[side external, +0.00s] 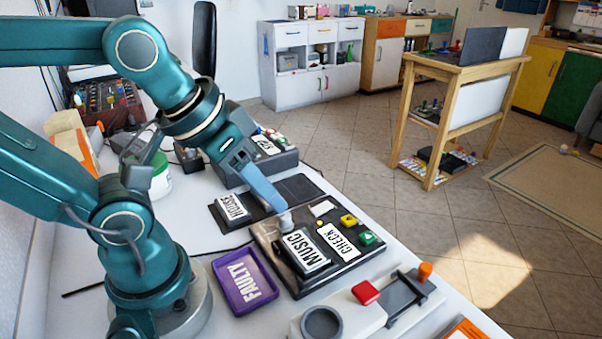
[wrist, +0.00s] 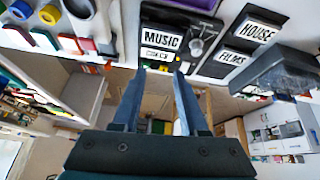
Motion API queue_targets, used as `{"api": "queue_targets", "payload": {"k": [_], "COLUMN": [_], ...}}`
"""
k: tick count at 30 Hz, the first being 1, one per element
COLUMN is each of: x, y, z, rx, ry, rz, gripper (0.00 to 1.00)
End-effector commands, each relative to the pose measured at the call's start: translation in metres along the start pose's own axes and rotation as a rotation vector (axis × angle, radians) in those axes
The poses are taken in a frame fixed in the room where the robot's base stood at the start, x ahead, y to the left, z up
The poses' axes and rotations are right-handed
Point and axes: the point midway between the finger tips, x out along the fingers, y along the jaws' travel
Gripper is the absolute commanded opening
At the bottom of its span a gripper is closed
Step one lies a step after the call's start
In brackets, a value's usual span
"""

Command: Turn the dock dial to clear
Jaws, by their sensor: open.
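The dock is a black board (side external: 263,235) on the white table, with a MUSIC plate (side external: 305,250) and a CHECK plate (side external: 338,242). A small grey round knob, seemingly the dial (side external: 287,222), stands on it at the MUSIC plate's far end. It also shows beside the MUSIC label in the wrist view (wrist: 196,47). Its setting is too small to read. My gripper (side external: 278,204) points down just above the knob in the side view; whether it touches cannot be told. In the wrist view its blue fingers (wrist: 158,75) are apart with nothing between them.
A purple FAULTY tray (side external: 270,295) lies left of the dock. A white fixture (side external: 380,322) with a red block is in front.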

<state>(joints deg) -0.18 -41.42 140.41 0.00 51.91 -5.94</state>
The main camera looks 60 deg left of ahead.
Motion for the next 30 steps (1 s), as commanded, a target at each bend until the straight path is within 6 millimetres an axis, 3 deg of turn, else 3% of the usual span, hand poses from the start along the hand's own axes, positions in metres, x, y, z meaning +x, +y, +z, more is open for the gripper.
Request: {"api": "queue_targets", "payload": {"k": [7,14,21,30], "x": [0.018,0.06,0.101,0.122], "y": [-0.014,-0.043,-0.073,-0.083], "z": [-0.031,-0.05,-0.044,-0.027], "rx": [-0.238,-0.484,-0.629,-0.667], "ry": [-0.109,-0.264,-0.41,-0.475], "rz": [-0.059,-0.144,-0.206,-0.224], "gripper": [0.43,0.43,0.43,0.43]}}
